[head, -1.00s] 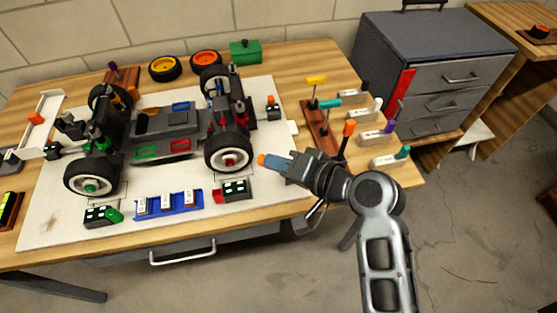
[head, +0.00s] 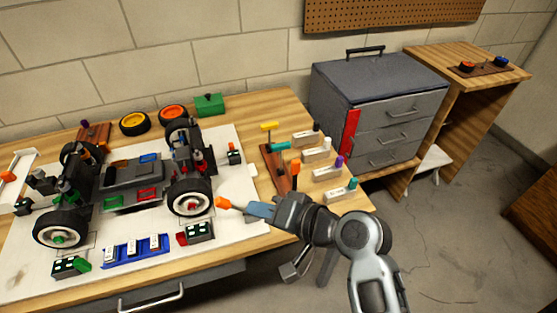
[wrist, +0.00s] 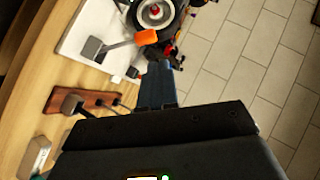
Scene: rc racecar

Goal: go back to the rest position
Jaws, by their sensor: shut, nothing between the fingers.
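My gripper (head: 233,205) is shut and empty, its blue fingers pointing left over the right end of the white mat on the workbench. In the head view the fingers point toward the right front wheel (head: 189,197) of the RC car (head: 130,184), apart from it as far as I can tell. In the wrist view my gripper (wrist: 158,80) shows as blue fingers below the car's wheel (wrist: 154,14).
A wooden rack of colored-handled tools (head: 277,168) and several white labeled blocks (head: 328,173) stand just behind my gripper. A gray drawer cabinet (head: 380,105) is at the back right. A blue tray (head: 135,250) lies in front of the car. Open floor (head: 450,240) lies to the right.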

